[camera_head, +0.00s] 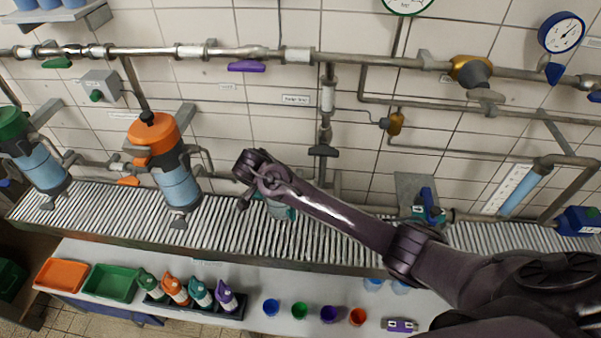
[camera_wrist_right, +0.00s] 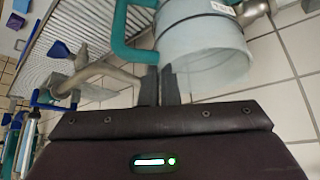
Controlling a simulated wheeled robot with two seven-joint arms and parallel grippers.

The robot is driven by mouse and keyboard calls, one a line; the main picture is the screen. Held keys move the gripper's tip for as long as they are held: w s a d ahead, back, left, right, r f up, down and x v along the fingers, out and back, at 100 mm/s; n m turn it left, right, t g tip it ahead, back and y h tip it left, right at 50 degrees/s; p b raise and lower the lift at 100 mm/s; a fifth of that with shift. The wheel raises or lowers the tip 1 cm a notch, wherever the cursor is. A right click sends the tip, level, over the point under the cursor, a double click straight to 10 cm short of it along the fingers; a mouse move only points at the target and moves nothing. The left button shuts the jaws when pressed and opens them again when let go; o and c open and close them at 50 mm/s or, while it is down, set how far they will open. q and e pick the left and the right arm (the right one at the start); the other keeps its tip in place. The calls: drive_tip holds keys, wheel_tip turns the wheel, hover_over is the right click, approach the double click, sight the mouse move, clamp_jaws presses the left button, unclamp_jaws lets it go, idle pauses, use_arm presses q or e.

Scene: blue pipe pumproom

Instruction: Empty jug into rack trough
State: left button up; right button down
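The jug shows in the wrist view as a translucent grey-blue cylinder (camera_wrist_right: 205,48) with a teal loop handle and a small white label. The two dark fingers of my right gripper (camera_wrist_right: 161,82) are close together at the lower end of the handle and appear shut on it. In the head view my right gripper (camera_head: 262,188) is over the middle of the ribbed metal rack trough (camera_head: 330,234). The teal and grey jug (camera_head: 280,210) is mostly hidden behind it there, so its contents and exact tilt cannot be told. My left gripper is not in view.
On the white bench below are orange (camera_head: 62,274) and green trays, several bottles and small coloured cups (camera_head: 299,310). Pipes and valves line the tiled wall.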

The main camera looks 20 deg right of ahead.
drive_tip(key=shift+w+d+r, duration=0.1)
drive_tip(key=shift+d+r, duration=0.05)
drive_tip(key=shift+d, duration=0.05)
drive_tip(key=shift+w+d, duration=0.1)
drive_tip(key=shift+d, duration=0.15)
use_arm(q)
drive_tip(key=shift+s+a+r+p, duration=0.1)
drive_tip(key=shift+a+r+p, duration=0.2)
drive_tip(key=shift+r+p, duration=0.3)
use_arm(e)
drive_tip(key=s+d+f+m+t+y, duration=0.3)
drive_tip(key=d+f+t+y, duration=0.3)
drive_tip(key=y, duration=0.3)
drive_tip(key=shift+s+d+f+y, duration=0.2)
drive_tip(key=shift+s+f+y, duration=0.1)
drive_tip(key=shift+s+f, duration=0.15)
idle(1.2)
